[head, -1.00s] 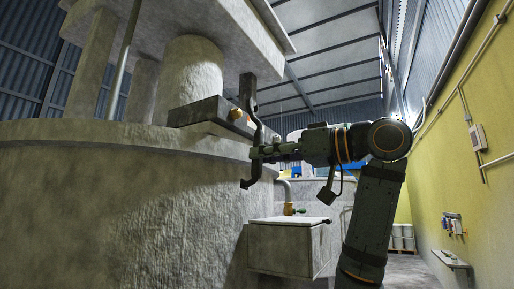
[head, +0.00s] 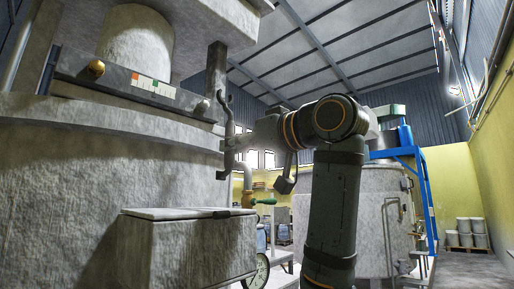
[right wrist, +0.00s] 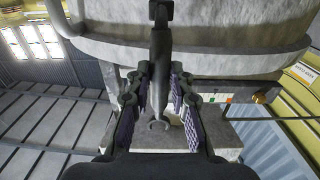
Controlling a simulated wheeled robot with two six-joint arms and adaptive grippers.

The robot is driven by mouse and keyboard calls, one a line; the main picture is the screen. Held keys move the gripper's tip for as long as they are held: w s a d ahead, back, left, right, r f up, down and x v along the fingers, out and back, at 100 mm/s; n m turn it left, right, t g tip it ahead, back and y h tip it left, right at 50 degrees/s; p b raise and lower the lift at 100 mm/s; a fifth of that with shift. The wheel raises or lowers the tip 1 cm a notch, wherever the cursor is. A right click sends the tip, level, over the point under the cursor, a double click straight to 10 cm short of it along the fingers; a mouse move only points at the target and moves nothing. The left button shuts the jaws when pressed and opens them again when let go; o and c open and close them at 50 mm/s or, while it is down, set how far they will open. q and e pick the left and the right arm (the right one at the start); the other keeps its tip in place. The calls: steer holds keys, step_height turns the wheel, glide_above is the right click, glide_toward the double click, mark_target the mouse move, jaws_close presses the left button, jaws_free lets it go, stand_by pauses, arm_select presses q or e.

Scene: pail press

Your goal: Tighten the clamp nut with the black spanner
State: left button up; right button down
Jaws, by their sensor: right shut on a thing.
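The dark spanner (head: 228,118) stands roughly upright in the head view, its curved open end up, just right of a dark beam's end. My right gripper (head: 234,146) is shut on it. In the right wrist view the spanner (right wrist: 158,100) runs between the fingers of my right gripper (right wrist: 160,76), with its open jaw towards the palm. The jaw is empty. A brass knob (head: 96,68) and a small grey round piece (head: 204,107) sit on the beam. I cannot tell which, if either, is the clamp nut. My left gripper is not in view.
The dark beam (head: 125,84) with a coloured scale lies along the big stone-like press (head: 70,160). A grey box (head: 185,245) stands below my right gripper, with a brass tap (head: 262,201) and a dial gauge (head: 258,274) close by. A blue frame (head: 425,190) stands behind.

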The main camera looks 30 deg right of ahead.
steer(key=shift+w+a+r+p, duration=0.1)
steer(key=shift+w+a+p, duration=0.2)
steer(key=shift+w+a, duration=0.3)
steer(key=p+x, duration=0.1)
steer(key=x, duration=0.2)
steer(key=shift+w+a, duration=0.25)
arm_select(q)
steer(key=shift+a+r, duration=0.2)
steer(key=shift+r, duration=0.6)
arm_select(e)
steer(key=shift+s+d, duration=0.15)
steer(key=shift+d, duration=0.25)
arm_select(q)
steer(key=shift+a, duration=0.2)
arm_select(e)
steer(key=shift+a, duration=0.3)
arm_select(q)
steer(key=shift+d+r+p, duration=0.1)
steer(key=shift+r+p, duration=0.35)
steer(key=shift+p, duration=0.1)
arm_select(e)
steer(key=shift+x, duration=1.1)
